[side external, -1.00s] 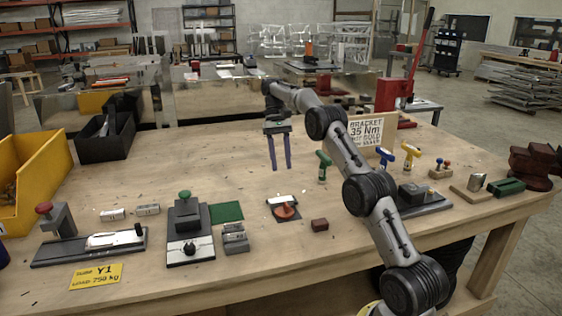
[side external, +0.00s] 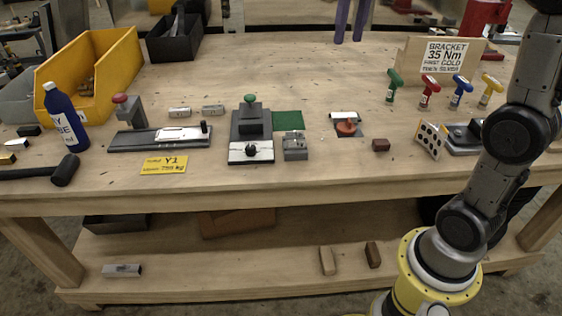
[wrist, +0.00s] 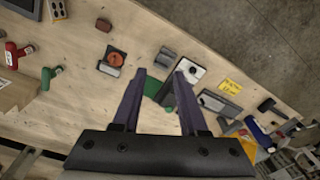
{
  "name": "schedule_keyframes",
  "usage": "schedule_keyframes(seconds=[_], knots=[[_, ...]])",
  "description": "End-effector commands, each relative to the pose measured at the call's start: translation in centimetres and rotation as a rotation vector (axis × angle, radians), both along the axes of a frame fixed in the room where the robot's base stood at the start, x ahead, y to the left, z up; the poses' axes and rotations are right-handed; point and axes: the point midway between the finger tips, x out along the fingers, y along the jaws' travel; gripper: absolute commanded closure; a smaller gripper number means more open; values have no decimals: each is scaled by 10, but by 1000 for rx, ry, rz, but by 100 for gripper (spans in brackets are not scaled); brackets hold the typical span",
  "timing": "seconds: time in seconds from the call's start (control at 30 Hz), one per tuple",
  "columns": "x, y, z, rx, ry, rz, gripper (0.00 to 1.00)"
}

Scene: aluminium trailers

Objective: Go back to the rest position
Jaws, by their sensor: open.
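My gripper (side external: 350,20) is at the top edge of the side view, where only its two purple fingers show, hanging over the far part of the wooden table (side external: 240,75). In the wrist view the fingers (wrist: 157,92) are spread apart with nothing between them, pointing towards the bench. Beyond the fingertips lie a green mat (wrist: 158,90) and a fixture with a white plate (wrist: 187,72). The gripper body is out of frame in the side view.
A yellow bin (side external: 95,75) and a black bin (side external: 175,38) stand at the left. Fixtures with green (side external: 250,120) and red (side external: 120,98) knobs line the front. Several coloured-handled tools (side external: 428,90) stand by a sign board (side external: 440,55) at the right.

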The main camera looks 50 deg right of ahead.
Motion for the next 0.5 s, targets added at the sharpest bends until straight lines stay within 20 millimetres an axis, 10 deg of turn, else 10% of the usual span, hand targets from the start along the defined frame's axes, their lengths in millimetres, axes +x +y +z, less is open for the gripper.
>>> schedule_keyframes(seconds=[0.27, 0.5], knots=[[-87, 53, -18, -46, -170, 153, 57], [-149, 74, -78, -77, -312, 273, 57]])
